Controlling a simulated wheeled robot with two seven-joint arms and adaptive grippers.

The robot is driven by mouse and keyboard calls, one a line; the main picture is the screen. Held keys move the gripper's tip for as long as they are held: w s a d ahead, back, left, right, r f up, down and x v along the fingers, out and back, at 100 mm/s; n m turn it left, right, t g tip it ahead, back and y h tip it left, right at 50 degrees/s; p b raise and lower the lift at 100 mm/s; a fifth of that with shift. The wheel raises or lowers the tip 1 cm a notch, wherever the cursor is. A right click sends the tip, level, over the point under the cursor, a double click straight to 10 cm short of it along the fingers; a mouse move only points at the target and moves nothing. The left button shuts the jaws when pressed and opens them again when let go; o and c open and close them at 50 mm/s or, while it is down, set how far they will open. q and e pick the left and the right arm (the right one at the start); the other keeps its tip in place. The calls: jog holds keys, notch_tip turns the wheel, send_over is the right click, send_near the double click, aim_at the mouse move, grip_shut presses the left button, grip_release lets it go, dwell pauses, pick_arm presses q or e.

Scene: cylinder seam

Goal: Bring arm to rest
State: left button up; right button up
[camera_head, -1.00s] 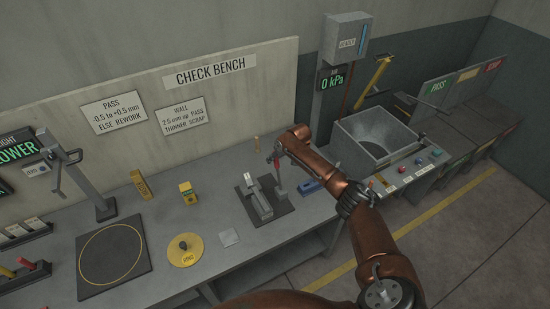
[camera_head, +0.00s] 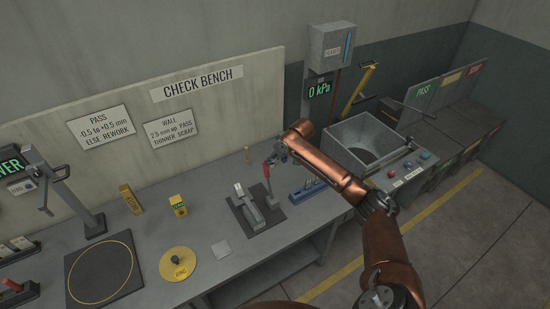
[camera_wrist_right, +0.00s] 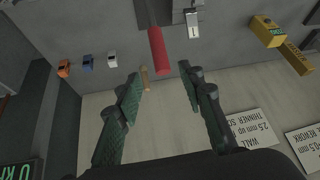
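My right arm enters from the lower right in the head view. Its gripper (camera_head: 272,160) is over the back of the bench, by a red-handled lever (camera_head: 267,170) at a dark plate with a grey fixture (camera_head: 246,206). In the right wrist view my right gripper (camera_wrist_right: 160,82) is open, its green-padded fingers apart. The red handle (camera_wrist_right: 157,48) shows just ahead of the gap, and nothing is visibly held. I cannot tell whether the fingers touch the handle. My left gripper is not in view.
A blue block (camera_head: 307,189) lies on the bench right of the fixture, below my arm. A yellow disc (camera_head: 179,263), a yellow block (camera_head: 178,206) and a dark ringed plate (camera_head: 90,282) are on the left. A grey hopper (camera_head: 345,143) stands at the right behind my arm.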

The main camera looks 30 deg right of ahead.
jog(key=shift+s+d+r, duration=0.1)
jog(key=shift+s+r, duration=0.2)
jog(key=shift+r, duration=0.25)
